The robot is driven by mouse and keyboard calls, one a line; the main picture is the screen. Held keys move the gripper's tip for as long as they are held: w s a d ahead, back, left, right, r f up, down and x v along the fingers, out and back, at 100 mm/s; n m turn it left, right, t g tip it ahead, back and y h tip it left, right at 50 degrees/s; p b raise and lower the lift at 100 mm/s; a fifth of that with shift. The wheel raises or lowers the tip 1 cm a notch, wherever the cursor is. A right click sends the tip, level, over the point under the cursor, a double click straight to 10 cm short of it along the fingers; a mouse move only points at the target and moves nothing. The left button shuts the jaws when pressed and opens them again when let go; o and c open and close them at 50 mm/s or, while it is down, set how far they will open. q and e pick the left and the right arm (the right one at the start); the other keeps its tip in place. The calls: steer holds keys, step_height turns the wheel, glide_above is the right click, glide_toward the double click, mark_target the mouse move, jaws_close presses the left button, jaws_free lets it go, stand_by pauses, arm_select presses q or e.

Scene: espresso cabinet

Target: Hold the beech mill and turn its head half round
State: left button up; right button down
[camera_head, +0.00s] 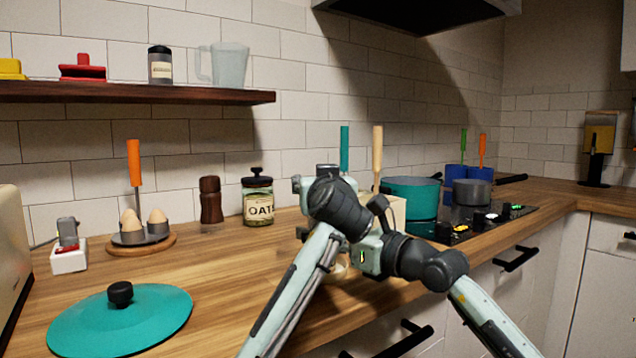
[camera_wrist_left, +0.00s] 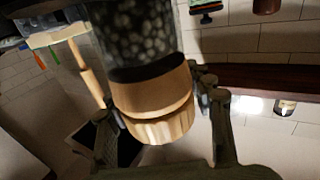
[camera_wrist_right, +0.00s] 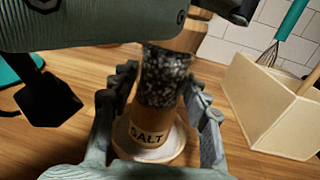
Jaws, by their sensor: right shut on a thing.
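The beech mill (camera_wrist_right: 160,95) has a dark speckled clear body and a wooden base marked SALT, and stands upright on a pale round dish (camera_wrist_right: 178,152) in the right wrist view. My right gripper (camera_wrist_right: 160,88) is shut on its lower body. In the left wrist view the mill's beech head (camera_wrist_left: 155,100) appears upside down. My left gripper (camera_wrist_left: 157,108) has a finger on each side of that head, with a visible gap at the right finger; it looks open. In the head view my arms hide most of the mill.
A wooden utensil box (camera_wrist_right: 272,105) with a whisk stands close to the mill. A teal lid (camera_head: 150,322), egg stand (camera_head: 140,238), dark brown mill (camera_head: 210,202) and oats jar (camera_head: 258,200) lie left. The teal pot (camera_head: 412,190) and hob (camera_head: 470,222) are right.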

arm_select(q)
steer(key=c, duration=0.8)
steer(key=shift+c, duration=0.5)
steer(key=m+h, duration=0.1)
steer(key=h, duration=0.1)
steer(key=d+m+h, duration=0.1)
steer(key=m+h, duration=0.1)
steer(key=shift+d+h, duration=0.1)
steer(key=shift+h, duration=0.3)
steer(key=o, duration=1.3)
steer(key=shift+s, duration=0.15)
steer(key=s, duration=0.4)
steer(key=s+a, duration=0.1)
steer(key=s, duration=0.6)
steer(key=shift+s+a, duration=0.35)
